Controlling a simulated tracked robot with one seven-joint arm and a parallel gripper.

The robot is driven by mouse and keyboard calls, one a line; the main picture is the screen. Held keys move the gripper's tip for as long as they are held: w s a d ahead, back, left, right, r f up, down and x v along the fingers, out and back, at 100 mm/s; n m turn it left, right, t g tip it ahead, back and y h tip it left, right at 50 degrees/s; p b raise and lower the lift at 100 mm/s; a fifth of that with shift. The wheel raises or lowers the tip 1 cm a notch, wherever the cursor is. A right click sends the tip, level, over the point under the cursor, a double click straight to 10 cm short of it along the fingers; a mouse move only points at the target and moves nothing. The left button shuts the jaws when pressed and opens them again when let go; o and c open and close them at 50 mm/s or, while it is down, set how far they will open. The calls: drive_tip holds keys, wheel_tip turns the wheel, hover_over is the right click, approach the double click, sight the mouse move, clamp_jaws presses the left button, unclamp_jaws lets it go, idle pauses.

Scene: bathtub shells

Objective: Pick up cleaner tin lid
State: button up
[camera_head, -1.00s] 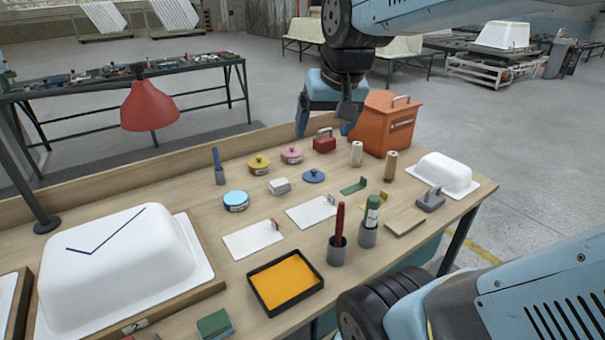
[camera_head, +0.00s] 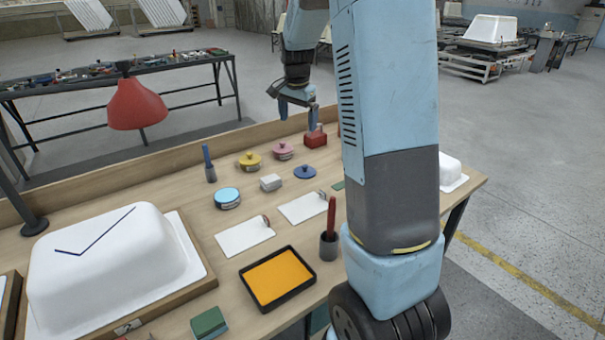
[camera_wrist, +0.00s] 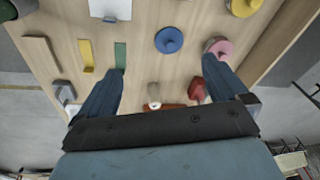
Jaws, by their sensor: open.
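A round blue lid with a knob (camera_head: 304,171) lies flat on the bench; it also shows in the wrist view (camera_wrist: 168,40). An open-looking light blue tin (camera_head: 227,198) stands to its left. A yellow-topped tin (camera_head: 250,162) and a pink-topped tin (camera_head: 283,151) stand behind it; the pink one shows in the wrist view (camera_wrist: 218,47). No label is readable. My gripper (camera_head: 298,114) is open and empty, above the bench's back part, behind the blue lid. In the wrist view, the blue lid lies beyond and between my fingertips (camera_wrist: 163,66).
A red handled block (camera_head: 315,138) stands near my gripper. A red lamp (camera_head: 137,104) overhangs the left. My arm hides the bench's right part.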

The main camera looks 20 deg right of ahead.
sight(304, 166)
drive_tip(key=w+d+f+m, duration=0.1)
drive_tip(key=w+d+f, duration=0.1)
drive_tip(key=f, duration=0.6)
drive_tip(key=w+d+f+m+g, duration=0.1)
drive_tip(key=w+d+f, duration=0.1)
drive_tip(key=f, duration=0.6)
drive_tip(key=w+d+f+m, duration=0.1)
drive_tip(key=w+d+f, duration=0.1)
drive_tip(key=w+f, duration=0.2)
drive_tip(key=shift+w+d+f+h, duration=0.1)
drive_tip(key=shift+w+f+h, duration=0.1)
drive_tip(key=shift+f, duration=0.75)
drive_tip(key=shift+w+f+h, duration=0.1)
drive_tip(key=shift+f+h, duration=0.1)
drive_tip(key=shift+f, duration=0.75)
drive_tip(key=shift+s, duration=0.1)
drive_tip(key=shift+c, duration=0.2)
drive_tip(key=c, duration=0.7)
